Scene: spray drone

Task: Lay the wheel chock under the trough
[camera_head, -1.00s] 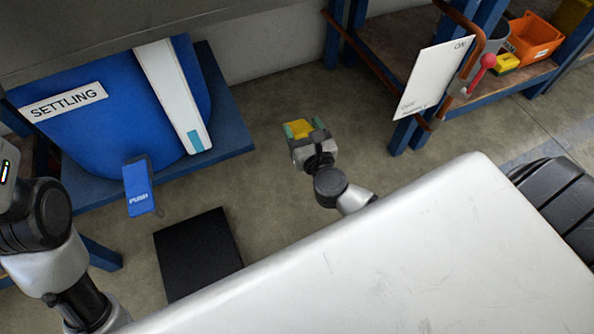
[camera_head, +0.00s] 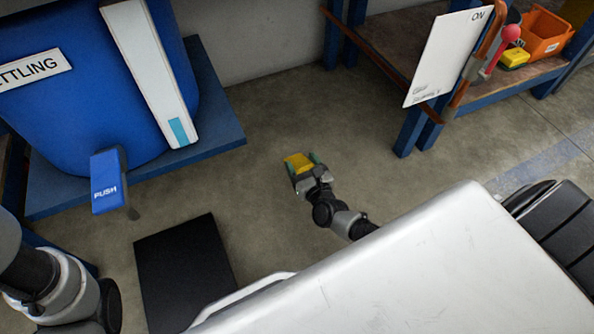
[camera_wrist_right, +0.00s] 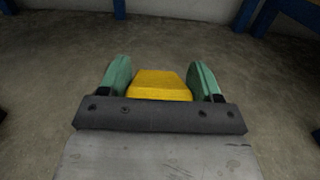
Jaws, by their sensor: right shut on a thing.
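The yellow wheel chock (camera_head: 298,163) is held between the green-padded fingers of my right gripper (camera_head: 304,166), above the floor in the middle of the head view. In the right wrist view the chock (camera_wrist_right: 162,85) sits between the two fingers of the gripper (camera_wrist_right: 161,80), its lower part hidden by the dark palm bar. My left arm shows at the lower left of the head view, but its gripper is out of sight. I cannot make out for certain which thing is the trough.
A blue tank (camera_head: 70,100) with a push tap (camera_head: 107,182) stands on a blue shelf (camera_head: 215,135) at left. A black mat (camera_head: 185,268) lies on the floor. A bench (camera_head: 400,60) with an orange bin (camera_head: 545,35) and a white ON sign (camera_head: 447,55) stands at right. Floor between is clear.

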